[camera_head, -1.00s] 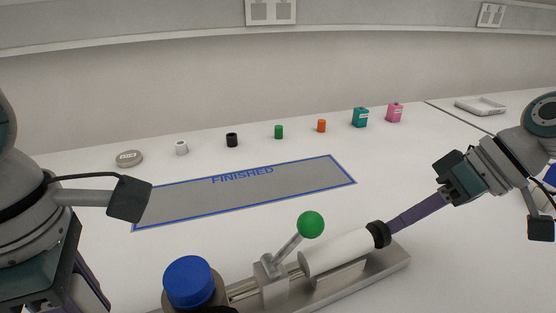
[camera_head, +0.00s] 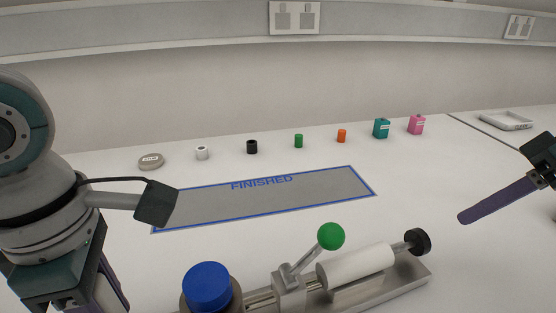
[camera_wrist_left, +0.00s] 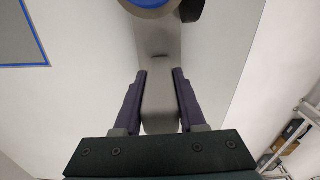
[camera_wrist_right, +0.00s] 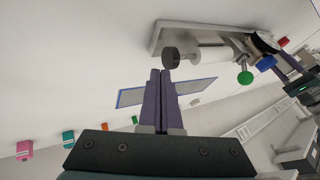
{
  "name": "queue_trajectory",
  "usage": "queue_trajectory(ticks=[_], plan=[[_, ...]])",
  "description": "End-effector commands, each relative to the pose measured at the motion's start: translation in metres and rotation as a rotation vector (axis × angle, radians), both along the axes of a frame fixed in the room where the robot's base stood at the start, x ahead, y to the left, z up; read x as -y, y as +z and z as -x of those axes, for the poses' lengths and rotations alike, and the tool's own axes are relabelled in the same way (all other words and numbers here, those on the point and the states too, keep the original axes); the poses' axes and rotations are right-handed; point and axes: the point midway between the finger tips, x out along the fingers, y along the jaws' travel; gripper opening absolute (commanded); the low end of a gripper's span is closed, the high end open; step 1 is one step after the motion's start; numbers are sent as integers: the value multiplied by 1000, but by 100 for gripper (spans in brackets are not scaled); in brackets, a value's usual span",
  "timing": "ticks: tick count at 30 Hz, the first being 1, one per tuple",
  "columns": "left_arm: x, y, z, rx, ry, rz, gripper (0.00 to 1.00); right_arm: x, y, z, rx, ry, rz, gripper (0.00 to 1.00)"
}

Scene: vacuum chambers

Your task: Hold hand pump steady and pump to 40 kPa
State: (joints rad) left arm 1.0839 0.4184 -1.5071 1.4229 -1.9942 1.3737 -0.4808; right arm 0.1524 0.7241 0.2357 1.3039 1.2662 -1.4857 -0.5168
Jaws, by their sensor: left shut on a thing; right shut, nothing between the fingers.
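The hand pump has a grey metal base (camera_head: 405,284), a white cylinder (camera_head: 356,266), a black knob (camera_head: 418,242) at its right end and a lever with a green ball (camera_head: 331,236). The knob stands a little out from the cylinder. A blue cap (camera_head: 207,286) is at the left end. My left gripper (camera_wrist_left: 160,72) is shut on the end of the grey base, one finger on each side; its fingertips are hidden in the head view. My right gripper (camera_head: 463,218) is shut and empty, right of the knob and apart from it. The knob also shows in the right wrist view (camera_wrist_right: 171,57).
A grey mat marked FINISHED (camera_head: 290,197) lies behind the pump. Small items stand in a row behind it, including a teal box (camera_head: 381,129) and a pink box (camera_head: 416,125). A white tray (camera_head: 505,121) is at the back right.

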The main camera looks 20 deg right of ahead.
Motion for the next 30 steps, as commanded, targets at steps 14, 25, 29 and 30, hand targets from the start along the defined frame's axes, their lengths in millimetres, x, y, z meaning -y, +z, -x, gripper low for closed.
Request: queue_trajectory(ticks=[14,25,29,30], plan=[[0,-2,1,-1,2,1,0,21,34,15,0,-1,2,0],[0,-1,1,-1,2,0,0,21,33,15,0,-2,1,0],[0,-1,1,-1,2,0,0,21,33,15,0,-2,1,0],[0,-1,1,-1,2,-1,0,21,33,14,0,-2,1,0]])
